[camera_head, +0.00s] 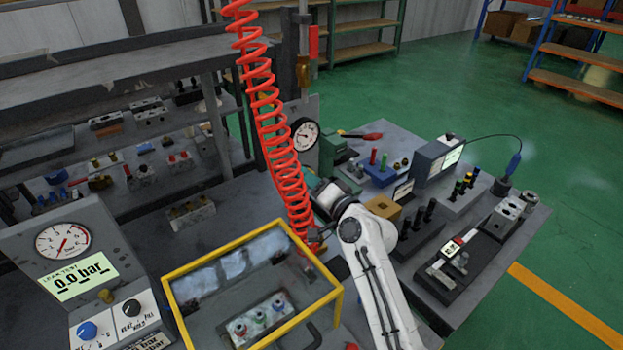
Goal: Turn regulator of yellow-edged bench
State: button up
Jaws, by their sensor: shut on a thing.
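The yellow-edged bench has a yellow-framed guard box (240,244) with a clear top at the bottom centre. Inside it is a small block with green, blue and red parts (258,318). A round white pressure gauge (305,134) stands on a plate behind it. My white arm reaches up from the bottom right and bends down at the wrist. My gripper (316,238) is beside the box's right rear corner, at the foot of a red coiled hose (268,105). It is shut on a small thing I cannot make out. I cannot identify the regulator with certainty; hose and wrist hide that spot.
A leak-test console (75,260) at the left reads 0.0 bar and has a blue knob (87,330). A grey table (400,140) at the right carries valve blocks and a meter (440,158). Shelving (100,75) is at the left.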

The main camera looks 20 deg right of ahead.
jog(key=shift+m, duration=0.9)
jog(key=o, duration=1)
jog(key=shift+o, duration=0.2)
jog(key=b+v, duration=0.1)
jog(key=v, duration=1)
jog(key=shift+w, duration=0.1)
